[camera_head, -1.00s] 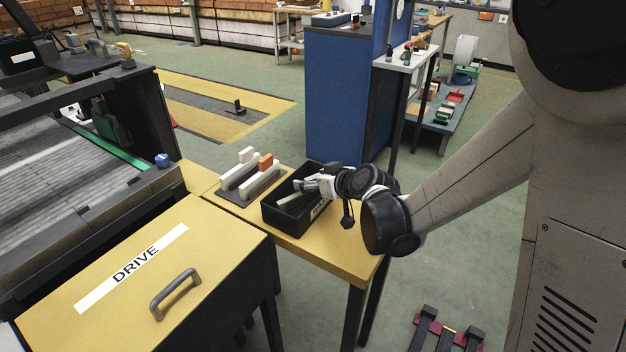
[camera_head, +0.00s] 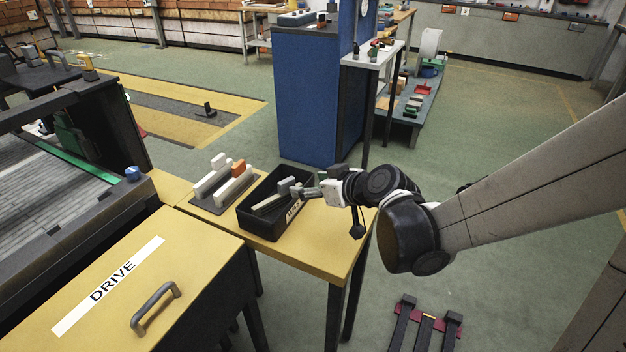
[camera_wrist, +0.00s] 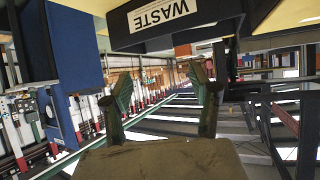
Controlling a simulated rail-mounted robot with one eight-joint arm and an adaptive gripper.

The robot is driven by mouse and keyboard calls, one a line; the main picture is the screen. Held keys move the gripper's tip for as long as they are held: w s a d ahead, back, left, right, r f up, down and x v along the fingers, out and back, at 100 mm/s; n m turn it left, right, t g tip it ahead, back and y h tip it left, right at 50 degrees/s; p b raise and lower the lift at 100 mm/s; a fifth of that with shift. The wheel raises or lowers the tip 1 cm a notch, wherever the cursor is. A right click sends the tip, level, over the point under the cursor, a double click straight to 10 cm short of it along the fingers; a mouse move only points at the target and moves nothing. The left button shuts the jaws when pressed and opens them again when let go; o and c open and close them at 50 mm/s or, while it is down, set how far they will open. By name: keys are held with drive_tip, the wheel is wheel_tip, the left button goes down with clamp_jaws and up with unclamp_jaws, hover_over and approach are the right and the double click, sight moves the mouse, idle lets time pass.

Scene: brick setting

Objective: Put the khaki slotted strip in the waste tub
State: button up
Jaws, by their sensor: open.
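The waste tub (camera_head: 262,228) is a black open box on the yellow table, and its white label faces the front right. Its labelled wall also shows at the top of the wrist view (camera_wrist: 130,38), where WASTE is readable. A pale khaki strip (camera_head: 267,202) lies slanted inside the tub; its slots are too small to make out. My gripper (camera_head: 298,189) is at the tub's right rim, close to the strip's upper end. In the wrist view its two fingers (camera_wrist: 163,92) are apart with nothing between them.
A grey rack (camera_head: 221,201) with white bars and an orange block (camera_head: 238,167) stands left of the tub. The yellow DRIVE cabinet (camera_head: 190,262) with its handle is front left. A blue cabinet (camera_head: 305,100) stands behind. The table's front right is clear.

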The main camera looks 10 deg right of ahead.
drive_tip(key=s+d+r+m+g+h, duration=0.1)
drive_tip(key=s+d+m+h, duration=0.1)
drive_tip(key=s+d, duration=0.2)
drive_tip(key=s+d+r+m+g+h, duration=0.1)
drive_tip(key=s+d, duration=0.4)
drive_tip(key=s, duration=0.6)
drive_tip(key=s+d+r+m+g+h, duration=0.1)
drive_tip(key=s+d+r+m+h, duration=0.2)
drive_tip(key=s, duration=0.4)
drive_tip(key=shift+s+d+r+m+h, duration=0.3)
drive_tip(key=shift+d+m+h, duration=0.2)
drive_tip(key=shift+d, duration=0.3)
